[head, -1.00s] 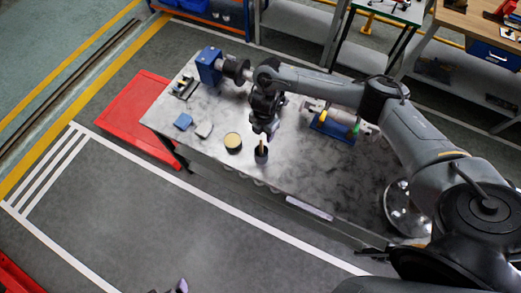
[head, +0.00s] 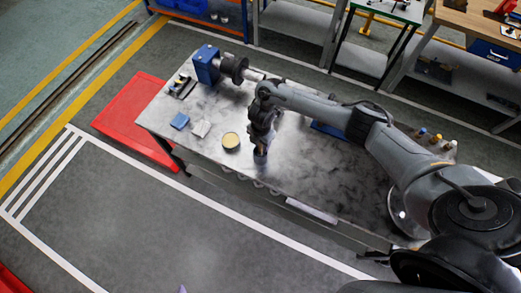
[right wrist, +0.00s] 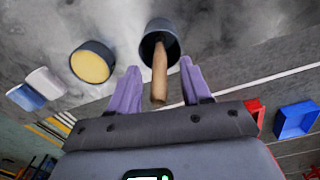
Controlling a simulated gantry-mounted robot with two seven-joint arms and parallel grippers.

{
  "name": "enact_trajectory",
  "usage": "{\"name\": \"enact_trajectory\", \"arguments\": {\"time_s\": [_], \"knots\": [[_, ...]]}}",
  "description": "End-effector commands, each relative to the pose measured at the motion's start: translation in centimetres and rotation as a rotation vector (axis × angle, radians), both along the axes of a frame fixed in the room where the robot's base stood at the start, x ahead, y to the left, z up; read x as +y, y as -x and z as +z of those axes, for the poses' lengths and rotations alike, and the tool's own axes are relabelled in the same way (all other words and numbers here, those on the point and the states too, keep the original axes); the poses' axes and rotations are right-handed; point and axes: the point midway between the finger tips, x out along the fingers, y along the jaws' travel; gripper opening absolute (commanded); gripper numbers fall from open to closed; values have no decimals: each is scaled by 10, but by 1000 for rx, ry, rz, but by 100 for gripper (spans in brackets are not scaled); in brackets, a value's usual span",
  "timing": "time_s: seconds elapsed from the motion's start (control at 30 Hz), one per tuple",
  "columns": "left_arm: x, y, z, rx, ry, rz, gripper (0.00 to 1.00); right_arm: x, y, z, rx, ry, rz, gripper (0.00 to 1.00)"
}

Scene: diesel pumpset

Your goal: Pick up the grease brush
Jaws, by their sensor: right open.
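The grease brush's wooden handle (right wrist: 159,78) stands up out of a dark cup (right wrist: 160,40) on the metal bench top. The cup also shows in the head view (head: 260,158), just below my right gripper (head: 262,145). In the right wrist view the purple fingers of my right gripper (right wrist: 160,68) are open, one on each side of the handle, with gaps visible. The brush's lower end is hidden in the cup. Only a small purple tip of my left gripper (head: 183,289) shows at the bottom edge of the head view.
A round tin with yellow contents (head: 230,141) stands left of the cup. A blue block (head: 180,121) and a pale block (head: 200,129) lie farther left. A blue machine with a shaft (head: 207,65) is at the bench's far left.

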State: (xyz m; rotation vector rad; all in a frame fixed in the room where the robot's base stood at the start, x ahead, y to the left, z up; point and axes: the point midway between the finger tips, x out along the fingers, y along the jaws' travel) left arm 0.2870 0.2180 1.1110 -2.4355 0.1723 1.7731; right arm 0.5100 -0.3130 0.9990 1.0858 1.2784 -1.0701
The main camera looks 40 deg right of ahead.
Motion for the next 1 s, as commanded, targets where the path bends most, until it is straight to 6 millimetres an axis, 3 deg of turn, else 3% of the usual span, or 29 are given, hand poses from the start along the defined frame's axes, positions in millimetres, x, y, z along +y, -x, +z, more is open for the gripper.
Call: {"name": "enact_trajectory", "arguments": {"time_s": [0.3, 0.63, 1.0], "knots": [[-1, 0, 1, 0, 5, 4, 100, 0, 0, -5, -1, 1, 0, 48], [0, 0, 1, -1, 0, 0, 100, 0, 0, -4, -1, 1, 0, 0], [2, 0, 1, -1, -8, -5, 100, 0, -1, -1, -2, 0, 1, 0]]}}
